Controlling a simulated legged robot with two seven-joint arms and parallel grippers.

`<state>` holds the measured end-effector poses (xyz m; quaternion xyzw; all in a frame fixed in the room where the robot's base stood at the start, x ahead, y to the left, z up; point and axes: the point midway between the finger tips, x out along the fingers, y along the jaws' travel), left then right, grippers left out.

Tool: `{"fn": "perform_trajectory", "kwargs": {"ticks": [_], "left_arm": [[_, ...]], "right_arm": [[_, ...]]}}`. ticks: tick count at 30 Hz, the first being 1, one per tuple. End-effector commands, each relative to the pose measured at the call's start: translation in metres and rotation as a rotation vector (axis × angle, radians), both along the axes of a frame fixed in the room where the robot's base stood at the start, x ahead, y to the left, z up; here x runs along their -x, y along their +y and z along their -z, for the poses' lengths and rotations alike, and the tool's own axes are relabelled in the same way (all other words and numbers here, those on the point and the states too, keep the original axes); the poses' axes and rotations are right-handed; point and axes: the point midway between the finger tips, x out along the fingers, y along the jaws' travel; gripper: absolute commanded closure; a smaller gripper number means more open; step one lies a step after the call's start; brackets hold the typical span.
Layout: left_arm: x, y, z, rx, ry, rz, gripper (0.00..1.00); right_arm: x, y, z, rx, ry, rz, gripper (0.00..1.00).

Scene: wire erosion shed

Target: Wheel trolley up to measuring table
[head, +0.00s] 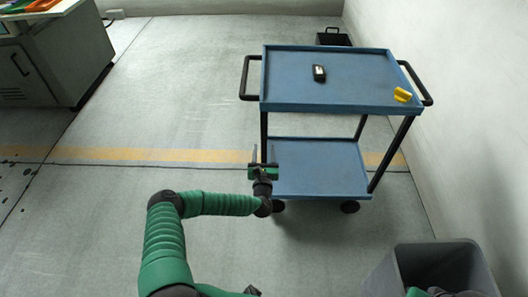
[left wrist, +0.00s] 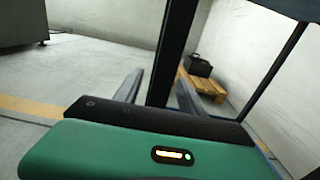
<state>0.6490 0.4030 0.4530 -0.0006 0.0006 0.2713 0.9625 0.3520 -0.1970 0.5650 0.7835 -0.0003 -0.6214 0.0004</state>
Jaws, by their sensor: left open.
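The blue two-shelf trolley (head: 340,90) stands right of centre in the head view, with black legs, castors and a black handle at each end. A black handheld device and a yellow item lie on its top shelf. My left gripper (head: 262,155) is open and empty, fingers pointing forward, by the trolley's near left leg and below the left handle (head: 246,78). In the left wrist view a black trolley leg (left wrist: 173,45) appears between the fingers (left wrist: 155,90); contact cannot be told. A table with a grey cabinet base (head: 65,60), possibly the measuring table, stands far left. My right gripper is out of view.
A grey bin (head: 440,265) stands at the lower right near the right wall. A black case (left wrist: 198,65) sits on a wooden pallet (left wrist: 205,85) behind the trolley. Open floor (head: 170,80) with a yellow stripe lies between trolley and table.

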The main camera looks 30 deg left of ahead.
Motion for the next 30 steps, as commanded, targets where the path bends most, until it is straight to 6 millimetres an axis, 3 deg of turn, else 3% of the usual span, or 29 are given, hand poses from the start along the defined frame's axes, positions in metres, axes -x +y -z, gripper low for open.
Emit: {"fn": "perform_trajectory", "kwargs": {"ticks": [2,12,30], "left_arm": [[0.0002,0.0,-0.0001,0.0,0.0,0.0,0.54],[0.0004,0.0,0.0002,0.0,0.0,-0.001,0.99],[0.0007,-0.0001,0.0005,0.0,0.0,-0.001,1.0]], "right_arm": [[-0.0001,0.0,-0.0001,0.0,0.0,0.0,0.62],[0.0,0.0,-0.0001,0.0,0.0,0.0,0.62],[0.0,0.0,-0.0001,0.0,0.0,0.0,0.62]]}}
